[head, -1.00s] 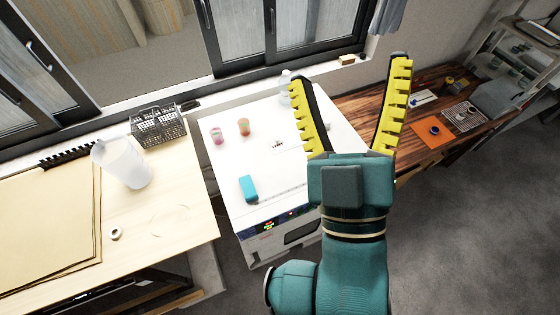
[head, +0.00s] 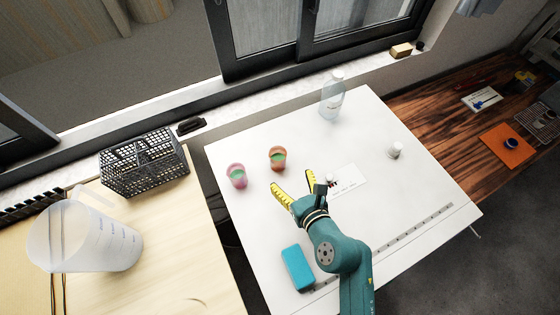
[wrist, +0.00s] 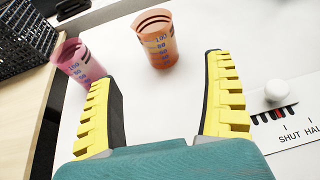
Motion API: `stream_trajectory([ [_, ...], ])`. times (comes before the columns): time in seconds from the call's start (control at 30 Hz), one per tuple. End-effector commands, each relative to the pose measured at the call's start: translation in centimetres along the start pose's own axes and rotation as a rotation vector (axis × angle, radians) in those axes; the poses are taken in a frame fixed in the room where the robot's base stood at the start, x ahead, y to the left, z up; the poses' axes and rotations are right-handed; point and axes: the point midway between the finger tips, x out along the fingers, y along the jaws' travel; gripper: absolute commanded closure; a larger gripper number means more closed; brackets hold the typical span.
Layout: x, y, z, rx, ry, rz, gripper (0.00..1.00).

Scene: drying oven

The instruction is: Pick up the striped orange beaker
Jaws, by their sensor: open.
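The orange beaker (head: 278,158) stands upright on the white oven top (head: 330,262). In the wrist view the orange beaker (wrist: 156,40) shows dark stripes near its rim and blue graduation numbers. My gripper (head: 293,186) is open and empty, just in front of the orange beaker. In the wrist view the yellow fingers of my gripper (wrist: 165,95) are spread, with the beaker beyond them, between their lines and not touched. A pink beaker (head: 237,175) stands to the left of the orange one; it also shows in the wrist view (wrist: 78,62).
A blue block (head: 297,268) lies near the front of the oven top. A black basket (head: 145,162) and a large clear jug (head: 85,238) are on the left table.

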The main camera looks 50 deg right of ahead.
Motion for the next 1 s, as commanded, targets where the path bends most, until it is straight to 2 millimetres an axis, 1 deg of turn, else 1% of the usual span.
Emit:
stream_trajectory([
  [0.03,1.4,0.1,-0.1,-0.002,-0.003,0.002,0.16],
  [0.13,3.6,0.1,-0.2,0.0,-0.002,0.002,0.16],
  [0.2,4.7,0.0,-0.1,0.0,-0.003,0.001,0.16],
  [0.37,6.3,0.1,-0.3,0.001,-0.001,0.002,0.16],
  [0.5,8.8,0.1,-0.9,0.002,-0.004,0.002,0.16],
  [0.6,10.2,0.1,-0.7,0.001,-0.003,0.002,0.16],
  [0.7,10.7,0.1,-0.6,0.002,-0.003,0.001,0.16],
  [0.87,10.6,0.1,-0.5,0.002,-0.002,0.0,0.16],
  [0.9,10.6,0.1,-0.5,0.003,-0.003,0.0,0.2],
  [0.97,10.6,0.1,-0.5,0.003,-0.003,0.0,0.32],
  [1.0,10.6,0.1,-0.5,0.003,-0.003,0.0,0.4],
])
